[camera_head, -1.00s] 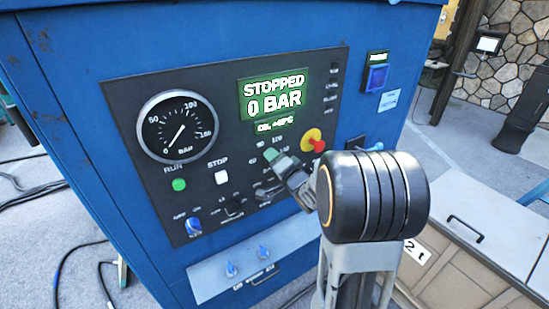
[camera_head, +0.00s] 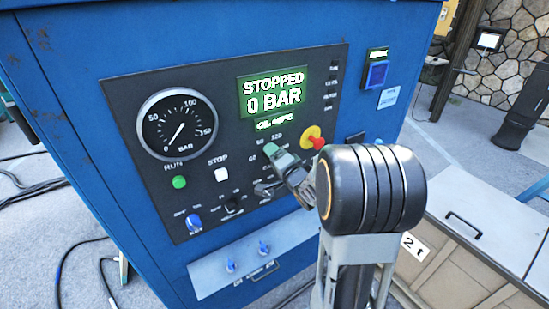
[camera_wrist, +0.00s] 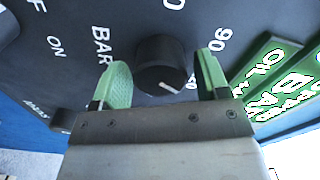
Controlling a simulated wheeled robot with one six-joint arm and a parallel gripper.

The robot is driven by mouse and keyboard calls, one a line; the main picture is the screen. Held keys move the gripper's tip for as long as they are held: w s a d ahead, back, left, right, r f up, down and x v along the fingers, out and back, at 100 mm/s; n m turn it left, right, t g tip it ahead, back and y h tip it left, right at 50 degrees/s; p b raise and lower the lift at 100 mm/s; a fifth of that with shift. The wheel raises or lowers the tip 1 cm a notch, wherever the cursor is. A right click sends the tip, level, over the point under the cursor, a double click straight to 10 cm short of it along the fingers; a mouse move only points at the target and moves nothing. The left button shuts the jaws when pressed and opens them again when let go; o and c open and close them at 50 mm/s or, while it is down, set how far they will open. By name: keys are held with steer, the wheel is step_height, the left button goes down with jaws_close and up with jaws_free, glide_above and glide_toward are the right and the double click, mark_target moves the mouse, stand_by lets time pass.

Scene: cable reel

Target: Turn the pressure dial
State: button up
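The pressure dial (camera_wrist: 160,62) is a round black knob with a white pointer line on the dark control panel (camera_head: 125,105). In the wrist view, BAR and 90 are printed near it. My gripper (camera_wrist: 165,73) has two green fingertips, one on each side of the dial. It is open, with a narrow gap seeming to show on each side of the knob; contact is not clear. In the head view my gripper (camera_head: 275,160) is over the panel's scale numbers and hides the dial. The green display (camera_head: 273,93) reads STOPPED, 0 BAR.
A round gauge (camera_head: 177,125) is at the panel's upper left. A green RUN button (camera_head: 179,182), a white STOP button (camera_head: 221,174) and a blue selector (camera_head: 194,223) are to the left. A red emergency knob (camera_head: 318,143) on yellow is close to the right of my gripper.

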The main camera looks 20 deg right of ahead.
steer(key=shift+o, duration=0.3)
steer(key=shift+s, duration=0.1)
steer(key=s+d+b, duration=0.1)
steer(key=s+b, duration=0.8)
steer(key=s, duration=0.4)
steer(key=shift+s+d+b, duration=0.3)
steer(key=shift+b, duration=0.1)
